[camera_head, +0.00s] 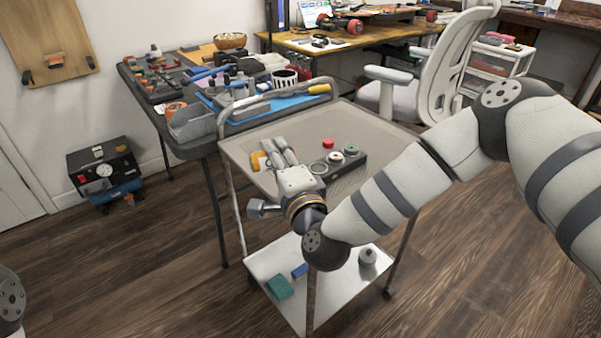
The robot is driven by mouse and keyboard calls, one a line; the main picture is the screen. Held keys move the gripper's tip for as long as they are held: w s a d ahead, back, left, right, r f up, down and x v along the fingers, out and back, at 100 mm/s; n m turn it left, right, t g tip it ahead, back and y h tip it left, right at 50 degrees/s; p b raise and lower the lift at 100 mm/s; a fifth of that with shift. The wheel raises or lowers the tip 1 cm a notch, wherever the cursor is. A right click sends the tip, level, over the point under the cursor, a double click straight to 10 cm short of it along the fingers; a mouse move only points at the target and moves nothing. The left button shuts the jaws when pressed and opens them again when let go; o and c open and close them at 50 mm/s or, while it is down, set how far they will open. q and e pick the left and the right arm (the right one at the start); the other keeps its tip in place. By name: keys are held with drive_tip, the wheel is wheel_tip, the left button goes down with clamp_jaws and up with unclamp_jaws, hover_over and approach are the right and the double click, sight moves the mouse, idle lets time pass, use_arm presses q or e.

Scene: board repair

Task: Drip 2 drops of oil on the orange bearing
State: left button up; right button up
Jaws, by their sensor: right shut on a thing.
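My right gripper (275,150) is over the cart's top tray, seen from behind and shut. A small yellow-orange thing (258,161) shows at the left side of its fingers and seems to be what it grips; the fingers hide part of it. To the right, a dark block (347,168) carries round bearings: a pale ring (319,168), a middle one (335,158) and a green-tinted one (351,150). I cannot tell which bearing is orange. A small red round thing (328,143) stands behind the block. My left gripper is out of view.
The cart's top tray (378,131) is clear at the back right. Its lower shelf (330,290) holds a green box (280,287), a blue piece (299,271) and a grey round item (368,256). A crowded dark table (205,145) stands close behind left; an office chair (445,75) stands behind right.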

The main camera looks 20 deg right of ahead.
drive_tip(key=shift+a+f+n, duration=0.1)
drive_tip(key=shift+n, duration=0.6)
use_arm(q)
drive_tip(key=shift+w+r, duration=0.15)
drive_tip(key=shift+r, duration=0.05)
use_arm(e)
drive_tip(key=shift+f, duration=0.25)
drive_tip(key=shift+r+n, duration=0.2)
drive_tip(key=shift+n, duration=0.2)
wheel_tip(320, 180, up, 5)
drive_tip(key=n+p, duration=0.5)
drive_tip(key=n, duration=0.5)
drive_tip(key=shift+n, duration=0.4)
drive_tip(key=shift+r+n, duration=0.2)
drive_tip(key=shift+n, duration=0.5)
drive_tip(key=shift+n+p, duration=0.3)
drive_tip(key=shift+n, duration=0.2)
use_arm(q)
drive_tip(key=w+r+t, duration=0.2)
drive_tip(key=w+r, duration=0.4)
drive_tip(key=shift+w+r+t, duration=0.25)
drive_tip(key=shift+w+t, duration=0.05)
use_arm(e)
drive_tip(key=shift+f, duration=0.45)
